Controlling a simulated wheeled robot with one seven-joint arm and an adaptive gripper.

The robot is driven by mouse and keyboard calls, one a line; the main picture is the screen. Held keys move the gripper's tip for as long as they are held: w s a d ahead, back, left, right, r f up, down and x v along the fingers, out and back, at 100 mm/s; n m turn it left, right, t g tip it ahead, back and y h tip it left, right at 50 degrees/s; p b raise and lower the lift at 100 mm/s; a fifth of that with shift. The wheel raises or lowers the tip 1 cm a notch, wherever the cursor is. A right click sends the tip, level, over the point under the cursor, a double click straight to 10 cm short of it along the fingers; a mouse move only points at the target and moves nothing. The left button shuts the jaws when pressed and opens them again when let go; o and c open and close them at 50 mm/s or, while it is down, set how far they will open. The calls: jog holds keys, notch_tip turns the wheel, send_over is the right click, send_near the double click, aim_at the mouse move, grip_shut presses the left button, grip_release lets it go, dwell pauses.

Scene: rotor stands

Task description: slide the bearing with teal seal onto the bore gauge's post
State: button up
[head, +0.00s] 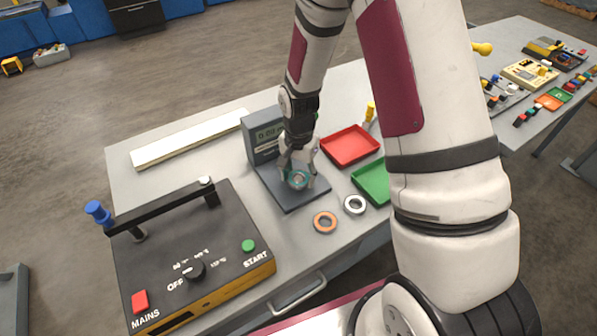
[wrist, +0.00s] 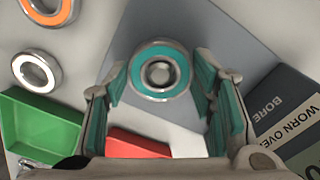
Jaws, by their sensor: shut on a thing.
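The bearing with teal seal (head: 297,180) is between the fingers of my gripper (head: 299,172), over the dark base plate of the bore gauge (head: 288,201). My gripper is shut on this bearing. In the wrist view the bearing (wrist: 143,84) appears face-on between the teal-padded fingers of my gripper (wrist: 161,72). A round grey metal end, seemingly the post (wrist: 159,73), shows inside the bearing's bore. I cannot tell how far down the post the bearing sits. The gauge's upright display housing (head: 264,138) stands behind my gripper.
An orange-sealed bearing (head: 324,222) and a white-sealed bearing (head: 354,205) lie on the table in front of the gauge. A red tray (head: 349,146) and a green tray (head: 372,182) are to the right. A dark heater box (head: 190,255) with START button stands at left.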

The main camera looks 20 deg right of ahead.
jog(key=shift+f, duration=0.6)
jog(key=o, duration=1.6)
jog(key=shift+o, duration=0.2)
jog(key=shift+r+p, duration=1.3)
jog(key=shift+r, duration=3.2)
